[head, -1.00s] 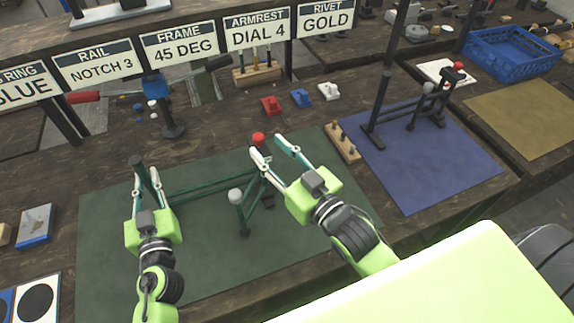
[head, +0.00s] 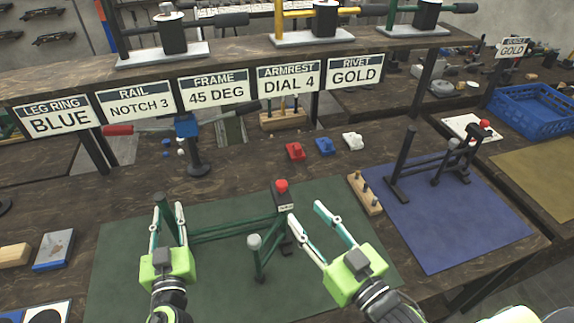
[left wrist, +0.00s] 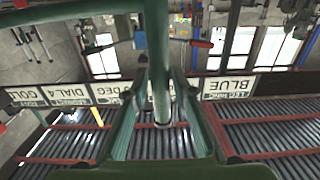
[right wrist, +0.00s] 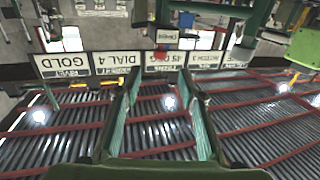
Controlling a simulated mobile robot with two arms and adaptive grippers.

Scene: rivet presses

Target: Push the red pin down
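The red pin (head: 281,185) stands up from a dark labelled block (head: 285,206) at the back right of the green metal frame (head: 215,232). In the right wrist view the red pin (right wrist: 161,45) shows upside down, beyond the fingertips. My right gripper (head: 306,211) is open and empty, just right of the pin and nearer to me, apart from it. My left gripper (head: 168,208) has its fingers on both sides of a green bar at the frame's left end. In the left wrist view this green bar (left wrist: 160,60) fills the gap between the fingers.
The frame's white knob (head: 254,241) stands left of my right gripper. A green mat (head: 130,275) lies under the frame. Red, blue and white small blocks (head: 324,146) and a wooden pin holder (head: 366,195) lie beyond. A second, dark frame stands on the blue mat (head: 450,235).

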